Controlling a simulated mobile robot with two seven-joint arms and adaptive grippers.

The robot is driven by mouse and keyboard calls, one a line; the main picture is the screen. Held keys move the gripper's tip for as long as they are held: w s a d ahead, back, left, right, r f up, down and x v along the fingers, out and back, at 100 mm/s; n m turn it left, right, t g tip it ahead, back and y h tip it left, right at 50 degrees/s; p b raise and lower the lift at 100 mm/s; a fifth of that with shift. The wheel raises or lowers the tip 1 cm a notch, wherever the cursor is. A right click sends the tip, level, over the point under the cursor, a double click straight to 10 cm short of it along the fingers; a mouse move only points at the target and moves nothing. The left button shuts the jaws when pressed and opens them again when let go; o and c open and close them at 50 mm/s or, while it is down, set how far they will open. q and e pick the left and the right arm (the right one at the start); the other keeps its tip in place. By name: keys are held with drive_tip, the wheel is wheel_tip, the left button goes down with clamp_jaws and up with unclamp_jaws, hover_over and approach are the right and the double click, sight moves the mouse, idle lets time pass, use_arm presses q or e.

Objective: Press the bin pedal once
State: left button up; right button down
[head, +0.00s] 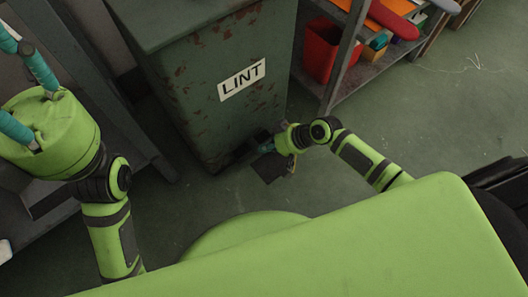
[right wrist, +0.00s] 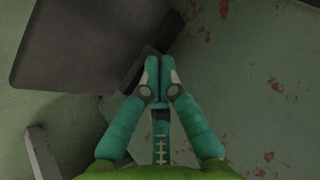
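The green, rust-flecked bin (head: 215,95) with a white LINT label stands in the head view. Its top looks closed, though the frame cuts it off. The dark pedal plate (head: 271,167) sticks out low at its front; it also shows upper left in the right wrist view (right wrist: 80,45). My right gripper (head: 264,147) is low by the bin's front, beside the pedal. Its teal fingertips (right wrist: 158,75) are together, with nothing seen between them. They overlap the pedal's inner edge in view; contact cannot be told. My left gripper (head: 18,85) is raised at far left, fingers spread, tips partly out of frame.
A metal shelf (head: 345,55) with a red container (head: 322,52) and colored items stands right of the bin. A grey table frame (head: 110,90) stands on the left. Green floor (head: 430,110) is open on the right.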

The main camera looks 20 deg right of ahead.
sight(270, 155)
drive_tip(key=shift+s+f+b, duration=0.1)
drive_tip(key=shift+f+b, duration=0.2)
drive_tip(key=shift+f, duration=0.3)
idle(0.5)
drive_tip(key=shift+s+d+f+b, duration=0.1)
drive_tip(key=shift+s+f+b, duration=0.2)
drive_tip(key=shift+f, duration=0.35)
drive_tip(key=shift+f+b, duration=0.7)
drive_tip(key=shift+f, duration=0.3)
idle(0.7)
drive_tip(key=shift+r, duration=0.1)
wheel_tip(270, 155, up, 3)
drive_tip(key=p, duration=0.3)
drive_tip(key=shift+r+p, duration=0.45)
drive_tip(key=shift+p, duration=0.15)
drive_tip(key=shift+w+r, duration=0.15)
drive_tip(key=shift+r, duration=0.05)
